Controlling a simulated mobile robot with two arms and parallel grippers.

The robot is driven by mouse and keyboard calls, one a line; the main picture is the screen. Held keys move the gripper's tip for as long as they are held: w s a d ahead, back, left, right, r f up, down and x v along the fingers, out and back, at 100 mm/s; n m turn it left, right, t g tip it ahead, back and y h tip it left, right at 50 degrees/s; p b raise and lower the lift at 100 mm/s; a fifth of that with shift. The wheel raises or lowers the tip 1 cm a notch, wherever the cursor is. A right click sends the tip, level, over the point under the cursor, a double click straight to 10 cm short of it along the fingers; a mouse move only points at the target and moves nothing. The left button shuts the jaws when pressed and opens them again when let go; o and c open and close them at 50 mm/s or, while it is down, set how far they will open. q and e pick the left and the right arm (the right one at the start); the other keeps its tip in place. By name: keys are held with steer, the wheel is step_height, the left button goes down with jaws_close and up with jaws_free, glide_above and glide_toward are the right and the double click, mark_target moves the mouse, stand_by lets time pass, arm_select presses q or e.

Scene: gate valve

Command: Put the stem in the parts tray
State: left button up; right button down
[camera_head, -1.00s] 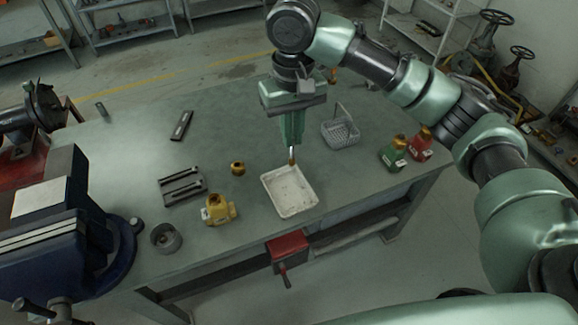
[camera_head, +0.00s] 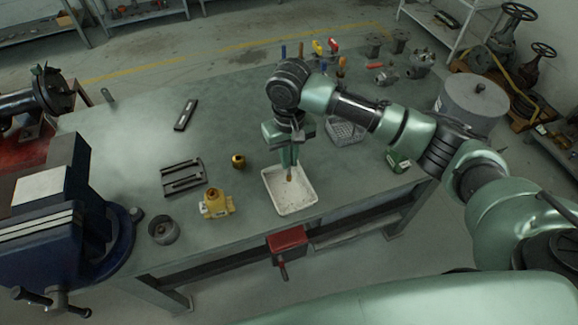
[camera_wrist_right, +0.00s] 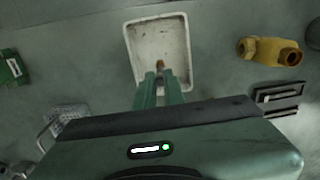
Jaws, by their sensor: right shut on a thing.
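The white parts tray (camera_head: 303,205) lies on the bench near its front edge and also shows in the right wrist view (camera_wrist_right: 180,38). My right gripper (camera_head: 289,165) points down over the tray's back part. It is shut on the stem (camera_head: 289,178), a thin piece with a brass-coloured tip. In the right wrist view my fingers (camera_wrist_right: 160,82) reach over the tray's near rim, and the stem's tip (camera_wrist_right: 160,64) shows against the tray floor. The fingers hide most of the stem. I cannot tell whether its tip touches the tray floor. My left gripper is not in view.
Left of the tray are a yellow valve body (camera_head: 214,204), a brass nut (camera_head: 238,161), a dark slotted rack (camera_head: 183,178) and a grey ring (camera_head: 163,231). A blue vise (camera_head: 95,215) fills the left.

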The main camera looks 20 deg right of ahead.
mark_target(289, 176)
steer(key=shift+f, duration=0.4)
step_height(289, 176, down, 4)
steer(key=shift+r, duration=0.15)
steer(key=c, duration=1.9)
jaws_free()
steer(key=shift+p, duration=0.3)
steer(key=o, duration=0.4)
step_height(289, 176, up, 12)
steer(key=shift+r+b, duration=0.1)
steer(key=shift+b, duration=0.95)
